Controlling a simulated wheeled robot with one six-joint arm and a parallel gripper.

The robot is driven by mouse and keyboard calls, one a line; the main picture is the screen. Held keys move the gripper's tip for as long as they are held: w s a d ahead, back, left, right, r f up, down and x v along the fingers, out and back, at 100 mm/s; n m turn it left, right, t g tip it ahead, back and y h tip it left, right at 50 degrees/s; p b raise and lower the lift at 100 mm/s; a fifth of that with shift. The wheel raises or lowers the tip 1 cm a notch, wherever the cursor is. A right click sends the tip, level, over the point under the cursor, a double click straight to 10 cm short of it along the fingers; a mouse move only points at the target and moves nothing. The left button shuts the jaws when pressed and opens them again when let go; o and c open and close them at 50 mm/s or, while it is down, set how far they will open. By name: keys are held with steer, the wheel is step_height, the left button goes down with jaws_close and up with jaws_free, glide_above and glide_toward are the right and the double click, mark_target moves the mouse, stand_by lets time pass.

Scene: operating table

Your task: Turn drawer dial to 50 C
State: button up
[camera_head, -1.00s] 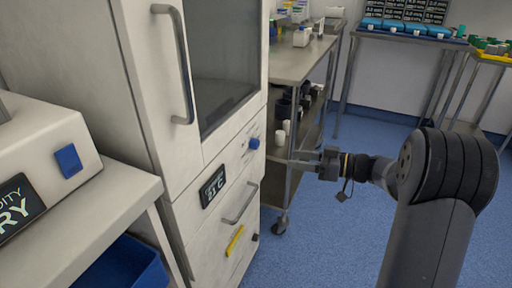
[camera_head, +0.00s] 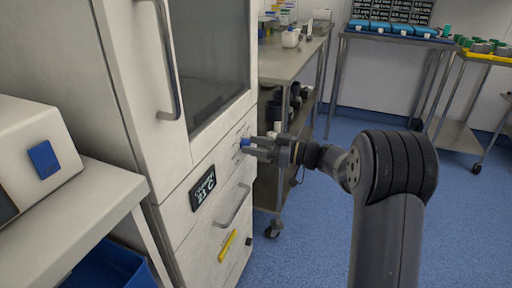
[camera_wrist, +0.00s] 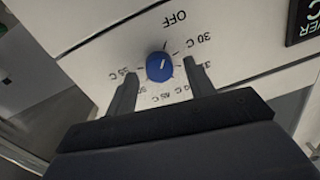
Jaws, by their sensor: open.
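The blue dial (camera_head: 245,143) is on the white drawer front of the tall cabinet. In the wrist view the dial (camera_wrist: 159,68) has a white mark pointing up and slightly right. Printed labels ring it upside down, with OFF and 30 C readable; the fingers hide some others. My gripper (camera_head: 256,150) is at the dial in the head view. In the wrist view my gripper (camera_wrist: 160,72) is open, with one finger on each side of the dial and gaps visible between them.
A black temperature sign (camera_head: 203,188), a drawer handle (camera_head: 234,207) and a yellow label (camera_head: 227,246) are on the cabinet front below and beside the dial. A metal cart (camera_head: 285,65) stands behind my gripper. Blue floor (camera_head: 310,225) is clear to the right.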

steer(key=shift+c, duration=0.3)
steer(key=c, duration=0.9)
